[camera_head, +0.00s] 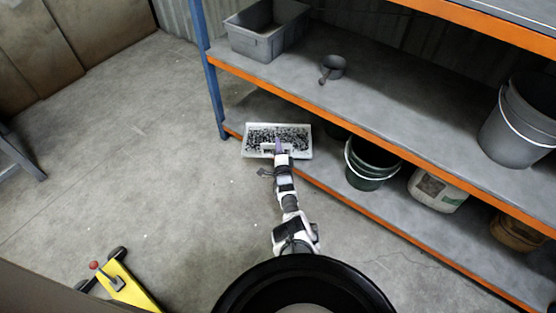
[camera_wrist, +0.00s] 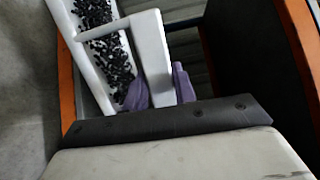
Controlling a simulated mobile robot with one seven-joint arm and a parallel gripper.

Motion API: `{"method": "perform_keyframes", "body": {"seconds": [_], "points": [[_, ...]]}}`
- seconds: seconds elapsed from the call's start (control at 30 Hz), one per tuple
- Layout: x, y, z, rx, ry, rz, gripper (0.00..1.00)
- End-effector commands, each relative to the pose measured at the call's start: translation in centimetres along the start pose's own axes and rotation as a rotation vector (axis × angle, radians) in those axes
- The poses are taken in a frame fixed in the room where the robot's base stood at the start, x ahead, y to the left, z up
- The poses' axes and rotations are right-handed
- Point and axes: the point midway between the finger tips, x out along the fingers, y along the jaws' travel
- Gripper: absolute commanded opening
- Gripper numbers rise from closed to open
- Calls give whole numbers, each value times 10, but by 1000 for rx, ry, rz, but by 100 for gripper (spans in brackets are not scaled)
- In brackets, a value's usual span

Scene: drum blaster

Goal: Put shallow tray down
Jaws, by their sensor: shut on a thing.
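The shallow tray (camera_head: 262,151) is white and holds many small dark pieces. In the head view it is at the front left end of the lower shelf, over or at the orange edge. I cannot tell whether it rests on the shelf or hangs above it. My gripper (camera_head: 278,148) is at the tray's near side, its purple fingers shut on it. In the wrist view the tray (camera_wrist: 85,65) fills the upper left, with a white wall beside the purple fingertips (camera_wrist: 160,88). The contact point is partly hidden.
The lower shelf (camera_head: 320,172) also holds a dark green bucket (camera_head: 368,172) and a white container (camera_head: 432,190). A grey bin (camera_head: 268,40) and a scoop (camera_head: 333,68) are on the shelf above. A blue post (camera_head: 210,75) stands left of the tray. A yellow pallet jack (camera_head: 128,285) is on the floor.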

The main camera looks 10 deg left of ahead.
Motion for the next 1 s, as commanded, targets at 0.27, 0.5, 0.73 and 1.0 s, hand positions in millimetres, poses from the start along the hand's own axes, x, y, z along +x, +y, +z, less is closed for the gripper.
{"method": "perform_keyframes", "body": {"seconds": [0.27,0.5,0.73,1.0], "points": [[2,9,0,-1,-1,-10,0],[1,38,1,-2,-1,-9,0],[1,44,0,-1,0,-9,0],[-2,48,0,-1,0,2,44]]}}
